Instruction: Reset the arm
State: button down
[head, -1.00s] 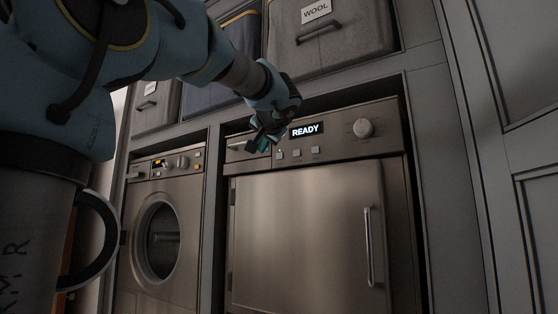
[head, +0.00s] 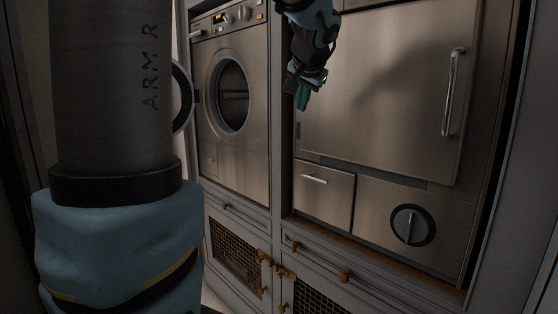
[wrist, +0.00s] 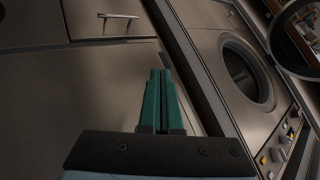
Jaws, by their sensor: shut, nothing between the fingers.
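My gripper (head: 302,95) hangs in front of the upper left part of the dryer-like machine's steel door (head: 385,95) in the head view, fingers pointing down. In the wrist view its two green fingers (wrist: 162,100) lie side by side, shut, with nothing between them. The fingers appear apart from the door, though the exact gap cannot be told.
A washer with a round door (head: 232,97) stands to the left. Below the steel door are a small drawer (head: 324,196) and a round dial (head: 411,226). Lower cabinets with mesh fronts (head: 236,249) and knobs run along the bottom. A vertical door handle (head: 453,92) sticks out at right.

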jog(key=s+a+f+n+g, duration=0.2)
jog(key=s+a+f, duration=0.2)
jog(key=s+f, duration=0.3)
jog(key=s+a+f+n+g, duration=0.1)
jog(key=s+a+f+g, duration=0.2)
jog(key=s+f, duration=0.4)
jog(key=s+a+f+n+g, duration=0.2)
jog(key=s+a+f, duration=0.3)
jog(key=f, duration=1.1)
jog(key=shift+s+a+n+g+h, duration=0.35)
jog(key=shift+s+g, duration=0.25)
jog(key=shift+s, duration=0.35)
